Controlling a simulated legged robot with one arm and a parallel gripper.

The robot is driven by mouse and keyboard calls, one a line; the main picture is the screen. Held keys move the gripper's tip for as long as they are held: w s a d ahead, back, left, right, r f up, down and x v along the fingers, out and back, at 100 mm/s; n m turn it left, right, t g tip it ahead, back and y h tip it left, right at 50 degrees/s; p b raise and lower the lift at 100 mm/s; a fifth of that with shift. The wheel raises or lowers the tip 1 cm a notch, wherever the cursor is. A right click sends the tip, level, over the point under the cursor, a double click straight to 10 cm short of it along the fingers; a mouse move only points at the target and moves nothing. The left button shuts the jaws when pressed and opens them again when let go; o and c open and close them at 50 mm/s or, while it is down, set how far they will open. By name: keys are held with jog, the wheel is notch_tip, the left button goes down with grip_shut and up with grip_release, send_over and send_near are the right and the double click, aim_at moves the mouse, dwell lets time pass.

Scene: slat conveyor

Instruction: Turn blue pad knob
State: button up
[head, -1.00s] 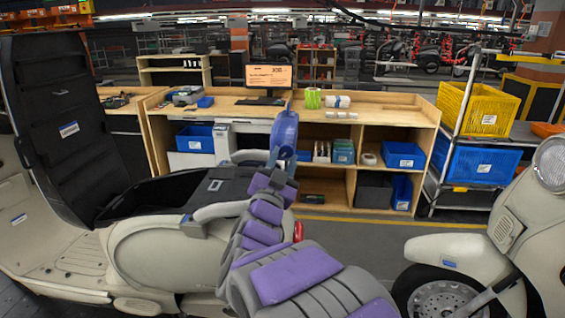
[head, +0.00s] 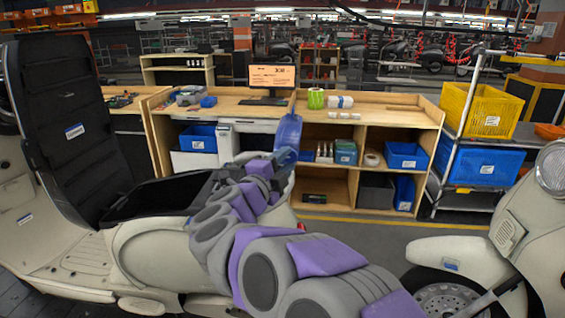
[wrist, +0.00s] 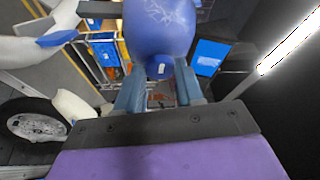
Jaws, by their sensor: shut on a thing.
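A blue, rounded, glossy pad (head: 287,131) stands upright above my gripper (head: 282,157) in the head view. In the wrist view the same blue pad (wrist: 160,28) fills the top middle, with a small knob-like end (wrist: 138,72) at its lower edge. My gripper (wrist: 160,82) has its two blue-grey fingers on either side of the pad's lower part and is shut on it. The contact itself is partly hidden by the pad and fingers.
A cream scooter (head: 155,250) with an open black seat compartment stands left, close to my arm. Another scooter (head: 450,258) stands right. Behind are a wooden workbench (head: 375,112) and a rack with a yellow crate (head: 475,110). Floor shows between the bench and scooters.

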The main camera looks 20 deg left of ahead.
jog(key=m+g, duration=0.1)
jog(key=m, duration=0.3)
jog(key=shift+r+g+p, duration=0.15)
jog(key=shift+g+p, duration=0.15)
jog(key=shift+g, duration=0.1)
jog(key=m, duration=0.2)
jog(key=m+g+y, duration=0.1)
jog(key=m, duration=0.1)
jog(key=shift+d+r+y, duration=0.1)
jog(key=shift+r+y, duration=0.1)
jog(key=shift+y, duration=0.1)
jog(key=m, duration=0.1)
jog(key=m+g+y, duration=0.1)
jog(key=m, duration=0.1)
jog(key=shift+d+r+g+y, duration=0.1)
jog(key=shift+d+g+y, duration=0.1)
jog(key=shift+g+y, duration=0.1)
jog(key=shift+w+d+m+g+y, duration=0.1)
jog(key=shift+m+g+y, duration=0.3)
jog(key=shift+m+y, duration=0.9)
jog(key=shift+m+h, duration=0.4)
jog(key=o, duration=1)
jog(key=shift+o, duration=0.2)
jog(key=shift+r, duration=0.1)
